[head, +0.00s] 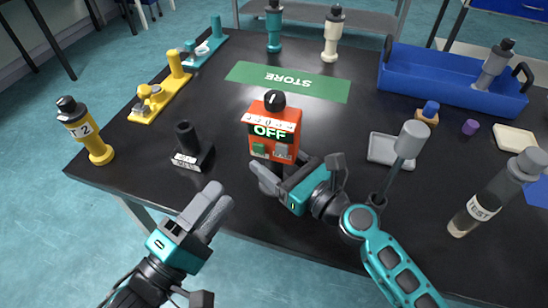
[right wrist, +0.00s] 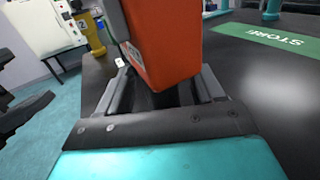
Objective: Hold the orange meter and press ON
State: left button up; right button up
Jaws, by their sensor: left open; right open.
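The orange meter (head: 274,128) stands upright on the dark table in the head view. Its display reads OFF, with a black knob on top and a green button (head: 260,149) and a grey button (head: 281,152) below. My right gripper (head: 278,176) is open at the meter's lower part. In the right wrist view the orange body (right wrist: 164,40) rises between the two spread fingers (right wrist: 165,92); whether they touch it I cannot tell. My left gripper (head: 207,210) is open and empty, in front of the table's near edge, left of the meter.
A black stand (head: 191,150) is left of the meter. A yellow bottle marked 2 (head: 87,130) and a yellow fixture (head: 163,88) are further left. A green STORE mat (head: 288,81) lies behind. A grey tray (head: 390,150), a TEST bottle (head: 490,197) and a blue crate (head: 440,78) are right.

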jog(key=shift+w+a, duration=0.15)
jog(key=shift+a, duration=0.05)
jog(key=c, duration=1.2)
pick_arm(q)
grip_shut()
pick_arm(e)
jog(key=shift+o, duration=0.2)
dwell(1.0)
